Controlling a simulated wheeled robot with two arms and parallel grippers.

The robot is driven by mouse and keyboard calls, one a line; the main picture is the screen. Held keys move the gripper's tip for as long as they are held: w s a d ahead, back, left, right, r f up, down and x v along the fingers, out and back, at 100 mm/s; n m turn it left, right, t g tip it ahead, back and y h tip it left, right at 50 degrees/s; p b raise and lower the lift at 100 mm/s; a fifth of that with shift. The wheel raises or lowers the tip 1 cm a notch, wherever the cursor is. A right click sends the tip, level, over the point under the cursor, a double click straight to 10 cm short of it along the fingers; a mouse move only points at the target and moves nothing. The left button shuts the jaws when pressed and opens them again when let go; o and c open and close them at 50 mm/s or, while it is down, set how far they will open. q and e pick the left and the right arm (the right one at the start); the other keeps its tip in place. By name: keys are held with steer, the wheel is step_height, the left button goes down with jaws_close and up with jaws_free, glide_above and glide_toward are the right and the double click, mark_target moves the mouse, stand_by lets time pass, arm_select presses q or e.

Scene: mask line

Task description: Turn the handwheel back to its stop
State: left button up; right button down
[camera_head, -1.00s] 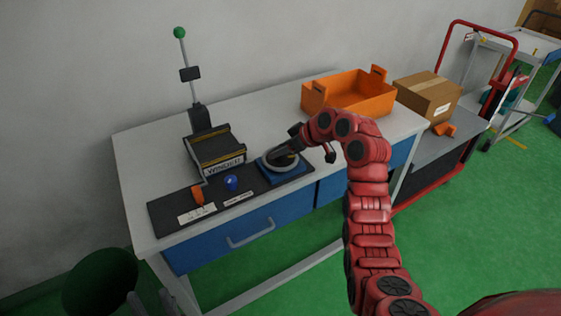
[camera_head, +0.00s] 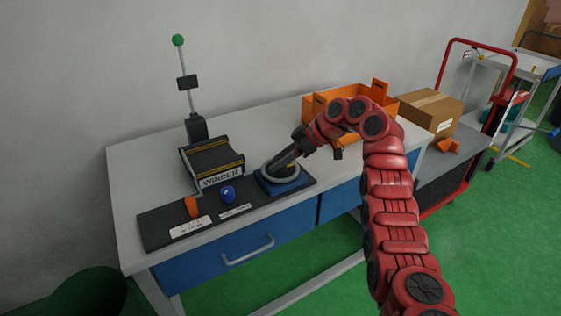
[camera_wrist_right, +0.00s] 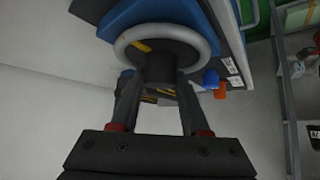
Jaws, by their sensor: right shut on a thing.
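The handwheel (camera_head: 281,182) is a grey ring with a dark hub on a blue square base (camera_head: 304,181), at the right end of the black panel. In the right wrist view the ring (camera_wrist_right: 205,45) shows close up, with a yellow mark on it. My right gripper (camera_head: 276,167) reaches down to the wheel from the right. In the wrist view its two fingers (camera_wrist_right: 160,80) are closed on the dark hub in the middle of the ring. The fingertips are partly hidden against the dark hub. My left gripper is not in view.
A blue knob (camera_head: 228,194) and an orange lever (camera_head: 192,207) stand left of the wheel. Behind them is a black machine (camera_head: 211,158) beside a pole with a green ball (camera_head: 178,40). An orange crate (camera_head: 322,108) and a cardboard box (camera_head: 430,108) lie behind my right arm.

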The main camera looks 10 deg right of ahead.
steer(key=shift+f, duration=0.15)
steer(key=shift+c, duration=2)
jaws_free()
steer(key=v, duration=1.7)
steer(key=shift+r, duration=0.25)
steer(key=shift+d, duration=0.1)
